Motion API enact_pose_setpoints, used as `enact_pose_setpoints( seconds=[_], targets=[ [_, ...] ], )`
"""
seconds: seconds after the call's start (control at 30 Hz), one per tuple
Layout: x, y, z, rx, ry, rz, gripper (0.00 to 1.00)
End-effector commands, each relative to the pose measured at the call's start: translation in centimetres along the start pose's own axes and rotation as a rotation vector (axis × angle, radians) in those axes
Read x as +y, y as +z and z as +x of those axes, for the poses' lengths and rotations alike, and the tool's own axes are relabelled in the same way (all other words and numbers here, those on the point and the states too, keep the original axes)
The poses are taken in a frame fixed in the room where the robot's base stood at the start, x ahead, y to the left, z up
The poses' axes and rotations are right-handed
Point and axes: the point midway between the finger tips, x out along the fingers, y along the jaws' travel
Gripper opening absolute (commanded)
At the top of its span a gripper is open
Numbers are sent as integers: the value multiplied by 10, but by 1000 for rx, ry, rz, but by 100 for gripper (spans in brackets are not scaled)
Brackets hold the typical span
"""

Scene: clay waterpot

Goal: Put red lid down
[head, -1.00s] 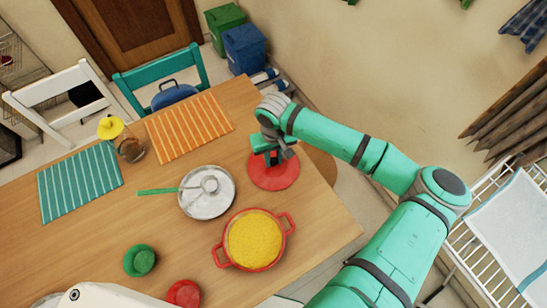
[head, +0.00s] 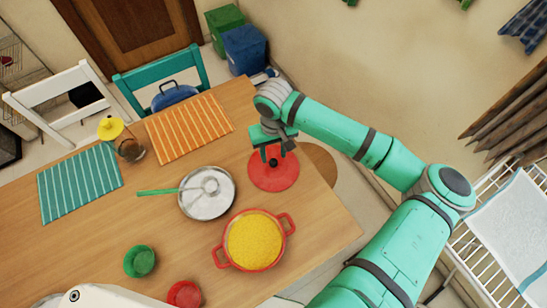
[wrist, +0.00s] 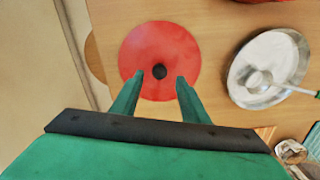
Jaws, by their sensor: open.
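The red lid (head: 272,176) lies flat on the wooden table near its right edge. It also shows in the wrist view (wrist: 150,45), with its black knob (wrist: 159,72) in the middle. My gripper (head: 273,155) is open above the lid. In the wrist view its two green fingers (wrist: 157,83) stand apart on either side of the knob, with nothing held between them. The red pot (head: 217,255) stands nearer the front, open and full of yellow food.
A metal pan (head: 190,204) with a green-handled ladle lies left of the lid. An orange striped mat (head: 188,128) and a teal mat (head: 80,183) lie further left. Green (head: 140,261) and red (head: 184,294) bowls stand at the front. The table's right edge is close to the lid.

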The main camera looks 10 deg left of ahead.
Motion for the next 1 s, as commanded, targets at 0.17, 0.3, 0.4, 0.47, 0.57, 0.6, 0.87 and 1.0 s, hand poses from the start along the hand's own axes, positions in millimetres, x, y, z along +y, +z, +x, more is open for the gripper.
enact_pose_setpoints(
  seconds=[0.17,0.3,0.4,0.47,0.57,0.6,0.87,1.0],
  targets=[
    [0,0,-37,2,1,-2,41],
    [0,0,-59,1,1,-2,41],
    [0,0,-68,0,0,-1,41],
    [0,0,-73,-1,0,-1,41],
    [0,0,-76,-1,0,-1,41],
    [0,0,-76,-1,0,-1,41],
    [0,0,-76,-1,1,-1,41],
    [0,0,-76,-1,1,-1,41]
  ],
)
